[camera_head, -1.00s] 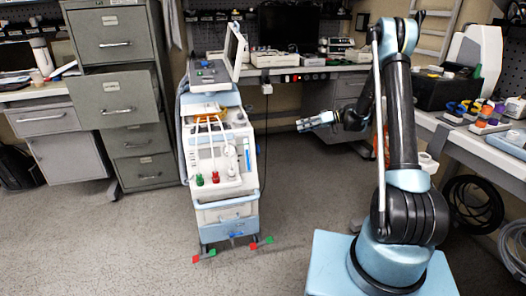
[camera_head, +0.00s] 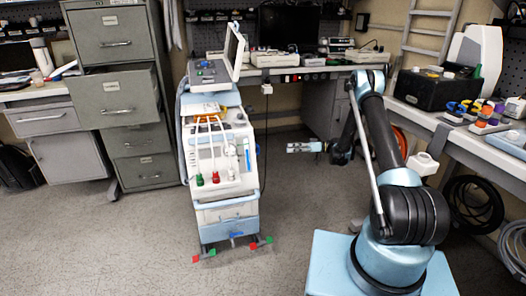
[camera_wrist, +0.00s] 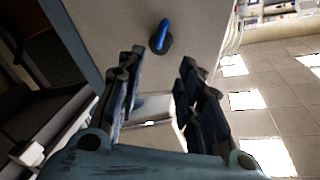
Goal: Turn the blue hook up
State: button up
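The blue hook (camera_wrist: 160,38) sits on a dark round base on a pale panel, at the top middle of the wrist view. A small blue piece (camera_head: 247,155) shows on the right part of the front of the pump cart (camera_head: 215,165) in the head view; I cannot tell whether it is the same hook. My gripper (camera_head: 290,147) is right of the cart, pointing left toward it, with a gap between. In the wrist view its two fingers (camera_wrist: 160,62) are apart with nothing between them, and the hook lies beyond their tips.
Red and green wheel tabs (camera_head: 261,242) stick out at the cart's foot. A grey filing cabinet (camera_head: 115,45) with an open drawer stands left of it. A workbench (camera_head: 450,135) with boxes and tools is at the right. The floor in front of the cart is clear.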

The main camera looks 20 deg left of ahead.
jog(key=x, duration=1.5)
jog(key=shift+a, duration=0.4)
jog(key=shift+s, duration=0.1)
grip_shut()
